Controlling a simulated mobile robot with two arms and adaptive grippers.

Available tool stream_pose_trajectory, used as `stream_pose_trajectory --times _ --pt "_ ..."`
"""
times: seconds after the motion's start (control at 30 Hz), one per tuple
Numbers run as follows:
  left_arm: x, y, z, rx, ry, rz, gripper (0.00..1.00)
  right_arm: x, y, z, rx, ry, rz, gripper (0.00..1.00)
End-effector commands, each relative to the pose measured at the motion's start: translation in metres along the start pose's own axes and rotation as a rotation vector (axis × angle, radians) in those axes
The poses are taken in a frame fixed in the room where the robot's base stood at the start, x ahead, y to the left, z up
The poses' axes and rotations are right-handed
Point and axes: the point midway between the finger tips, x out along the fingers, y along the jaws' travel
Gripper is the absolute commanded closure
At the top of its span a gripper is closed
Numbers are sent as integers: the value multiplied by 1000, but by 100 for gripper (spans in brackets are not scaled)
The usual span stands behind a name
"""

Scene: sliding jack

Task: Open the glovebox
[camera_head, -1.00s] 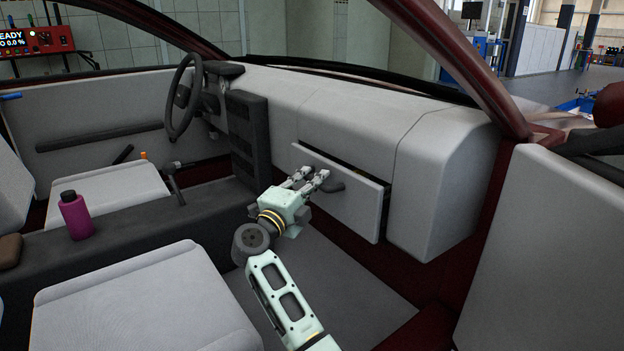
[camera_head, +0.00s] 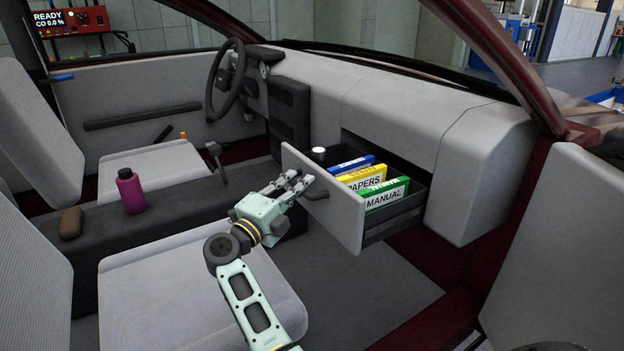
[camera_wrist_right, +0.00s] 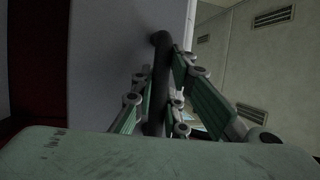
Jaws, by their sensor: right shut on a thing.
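The glovebox drawer (camera_head: 322,198) stands well pulled out of the dashboard, its grey front panel clear of the opening. Inside it are a blue folder (camera_head: 352,165), a yellow folder marked PAPERS (camera_head: 362,178), a green folder marked MANUAL (camera_head: 384,196) and a dark cylinder with a light top (camera_head: 318,152). My right gripper (camera_head: 300,184) is shut on the dark handle (camera_head: 316,194) at the front panel. In the right wrist view the handle (camera_wrist_right: 158,75) runs between the fingers of my right gripper (camera_wrist_right: 160,100). My left gripper is not in view.
The front passenger seat (camera_head: 180,290) lies below and left of my right arm. A centre console with a magenta bottle (camera_head: 131,192) is at the left. The red door sill (camera_head: 430,318) is at the lower right. Open floor (camera_head: 340,290) lies below the drawer.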

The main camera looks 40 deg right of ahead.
Motion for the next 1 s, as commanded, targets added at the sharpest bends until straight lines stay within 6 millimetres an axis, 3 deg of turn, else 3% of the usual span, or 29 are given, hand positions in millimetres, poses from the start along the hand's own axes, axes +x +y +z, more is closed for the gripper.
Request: stream_pose_trajectory --times 0.3,0.77,0.8,1.0 --pt "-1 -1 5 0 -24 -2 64 -23 -2 9 -7 3 4 100" --pt "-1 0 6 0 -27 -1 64 -25 -3 10 -7 4 4 100" --pt "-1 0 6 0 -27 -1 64 -25 -3 10 -7 4 4 86" --pt "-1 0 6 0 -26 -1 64 -25 -4 10 -4 3 3 69"
